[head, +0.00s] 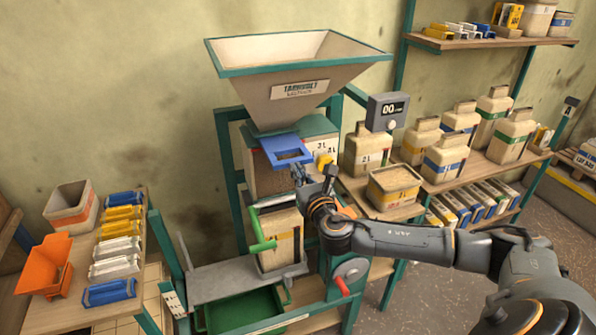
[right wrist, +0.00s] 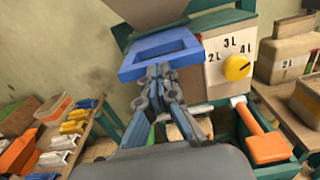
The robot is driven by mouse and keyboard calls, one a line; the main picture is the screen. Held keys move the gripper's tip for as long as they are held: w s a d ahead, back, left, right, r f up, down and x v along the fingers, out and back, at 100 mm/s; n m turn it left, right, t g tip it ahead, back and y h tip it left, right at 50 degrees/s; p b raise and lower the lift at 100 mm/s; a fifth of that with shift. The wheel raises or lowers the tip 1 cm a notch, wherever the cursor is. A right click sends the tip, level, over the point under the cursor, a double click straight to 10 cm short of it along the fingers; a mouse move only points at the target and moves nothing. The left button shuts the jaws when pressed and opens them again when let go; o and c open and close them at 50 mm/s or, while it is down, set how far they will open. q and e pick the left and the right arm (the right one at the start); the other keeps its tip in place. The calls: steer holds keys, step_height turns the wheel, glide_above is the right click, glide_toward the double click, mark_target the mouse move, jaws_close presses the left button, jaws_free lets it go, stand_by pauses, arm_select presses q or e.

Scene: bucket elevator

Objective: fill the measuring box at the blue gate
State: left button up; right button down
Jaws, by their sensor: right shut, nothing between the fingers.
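The blue gate (head: 287,150) is a blue frame on the front of the machine, below the big hopper (head: 298,75). In the right wrist view the gate (right wrist: 160,62) lies straight ahead of my right gripper (right wrist: 158,72). That gripper (head: 298,174) is shut and empty, its tips at or just below the gate's front bar; I cannot tell if they touch it. A beige box (head: 282,222) stands below the gate, partly hidden by my arm and a green handle; I cannot tell whether it is the measuring box or how full it is. My left gripper is out of view.
A yellow knob (right wrist: 236,67) sits beside the gate among litre marks. An orange handle (right wrist: 265,143) is to its lower right. A filled beige box (head: 395,186) stands right of the machine. The green tray (head: 247,311) is below. Shelves with containers are at right.

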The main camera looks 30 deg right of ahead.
mark_target(292, 160)
steer(key=shift+w, duration=0.1)
steer(key=x, duration=0.4)
steer(key=shift+w+r, duration=0.1)
steer(key=shift+w, duration=0.25)
steer(key=shift+d, duration=0.2)
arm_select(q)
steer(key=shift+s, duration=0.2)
arm_select(e)
steer(key=shift+r, duration=0.2)
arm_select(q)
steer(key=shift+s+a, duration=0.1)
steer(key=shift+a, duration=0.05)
